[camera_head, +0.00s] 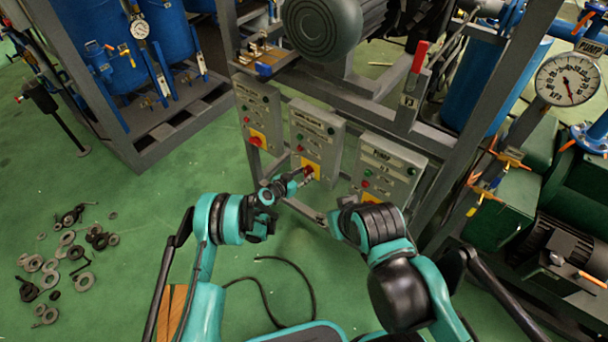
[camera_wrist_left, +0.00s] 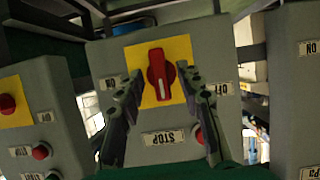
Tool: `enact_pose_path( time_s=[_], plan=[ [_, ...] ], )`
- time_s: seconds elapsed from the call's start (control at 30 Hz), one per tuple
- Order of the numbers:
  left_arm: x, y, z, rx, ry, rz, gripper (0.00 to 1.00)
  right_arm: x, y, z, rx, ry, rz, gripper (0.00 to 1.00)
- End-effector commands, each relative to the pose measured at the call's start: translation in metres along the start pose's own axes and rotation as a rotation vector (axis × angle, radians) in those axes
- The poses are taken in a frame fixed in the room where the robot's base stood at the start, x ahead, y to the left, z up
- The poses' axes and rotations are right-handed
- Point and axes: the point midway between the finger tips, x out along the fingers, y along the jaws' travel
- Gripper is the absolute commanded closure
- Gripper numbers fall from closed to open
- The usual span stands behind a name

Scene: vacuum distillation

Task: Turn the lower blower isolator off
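A grey control box (camera_head: 316,133) in the middle of the row carries a red rotary knob on a yellow plate (camera_head: 312,166). In the left wrist view, the red knob (camera_wrist_left: 160,74) has its handle upright in the picture, between two small labels; the right one reads OFF upside down. My left gripper (camera_head: 302,177) is at this knob. The wrist view shows its two fingers (camera_wrist_left: 160,108) apart, one on each side of the knob, with nothing clamped between them. My right gripper (camera_head: 337,222) is below the right-hand box; its fingers are not clear.
A similar left box (camera_head: 257,102) has its own red and yellow switch. A right box (camera_head: 388,160) is labelled PUMP. A metal frame (camera_head: 446,190) surrounds the boxes. Loose rings and parts (camera_head: 52,265) and a black cable (camera_head: 309,285) lie on the green floor.

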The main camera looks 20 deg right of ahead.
Motion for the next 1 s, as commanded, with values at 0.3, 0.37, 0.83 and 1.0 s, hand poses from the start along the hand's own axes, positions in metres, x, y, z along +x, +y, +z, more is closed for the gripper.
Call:
enact_pose_path(
  time_s=[0.3,0.37,0.83,1.0],
  plan=[
    [-0.046,-0.001,0.000,-0.001,0.000,-0.001,0.64,0.000,0.000,0.000,0.000,0.000,0.000,0.60],
    [-0.055,-0.001,0.000,-0.001,0.000,-0.002,0.64,0.000,0.000,0.000,0.000,0.000,0.000,0.60],
    [-0.074,0.000,0.000,0.000,0.000,0.001,0.64,0.000,0.000,0.000,0.000,0.000,0.000,0.60],
    [-0.074,0.000,0.000,0.000,0.000,0.000,0.64,0.000,0.000,0.000,0.000,0.000,0.000,0.60]
  ],
)
